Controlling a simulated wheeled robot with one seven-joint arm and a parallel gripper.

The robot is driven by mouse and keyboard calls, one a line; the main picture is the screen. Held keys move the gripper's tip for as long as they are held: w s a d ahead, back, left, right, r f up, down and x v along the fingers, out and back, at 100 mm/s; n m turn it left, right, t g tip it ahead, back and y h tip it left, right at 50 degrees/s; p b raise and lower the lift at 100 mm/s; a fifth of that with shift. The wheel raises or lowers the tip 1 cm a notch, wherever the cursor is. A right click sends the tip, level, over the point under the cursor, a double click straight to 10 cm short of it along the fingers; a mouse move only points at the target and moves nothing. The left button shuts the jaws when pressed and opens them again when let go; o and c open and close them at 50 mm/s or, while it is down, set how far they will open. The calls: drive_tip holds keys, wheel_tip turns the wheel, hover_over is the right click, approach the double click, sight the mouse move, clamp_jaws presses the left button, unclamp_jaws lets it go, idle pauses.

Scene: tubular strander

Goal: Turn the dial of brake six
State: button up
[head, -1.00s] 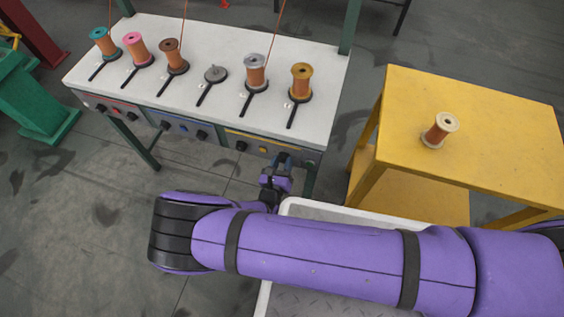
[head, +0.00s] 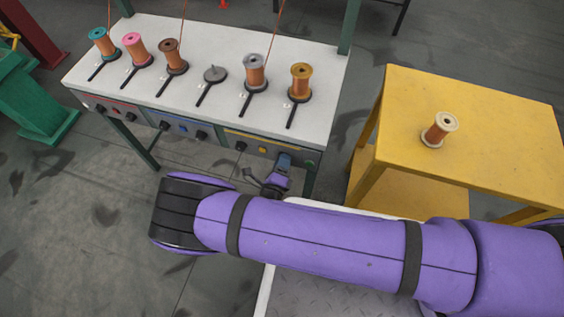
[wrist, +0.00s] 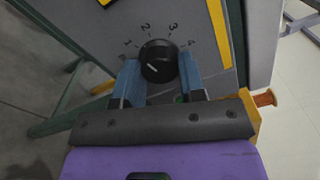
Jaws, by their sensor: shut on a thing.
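The black dial (wrist: 158,61) sits on the grey front panel in the wrist view, with the numbers 1 to 4 arced above it. A pale mark on its face lies toward the lower left. My gripper (wrist: 160,75) is shut on the dial, with one blue finger on its left side and one on its right. In the head view my gripper (head: 283,165) is at the right end of the strander's front panel, and hides the dial there. The rightmost spool (head: 300,84), with gold flanges, stands upright on the table above it.
The white-topped table (head: 225,120) carries several spools and one bare spindle (head: 215,74). A yellow stand (head: 480,120) at the right holds a copper spool (head: 439,129). My arm crosses the lower part of the head view.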

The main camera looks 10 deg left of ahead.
drive_tip(key=shift+n, duration=1.9)
drive_tip(key=shift+s, duration=0.1)
drive_tip(key=o, duration=0.9)
drive_tip(key=s, duration=0.7)
drive_tip(key=s+a, duration=0.1)
drive_tip(key=s, duration=0.2)
drive_tip(key=shift+s, duration=0.35)
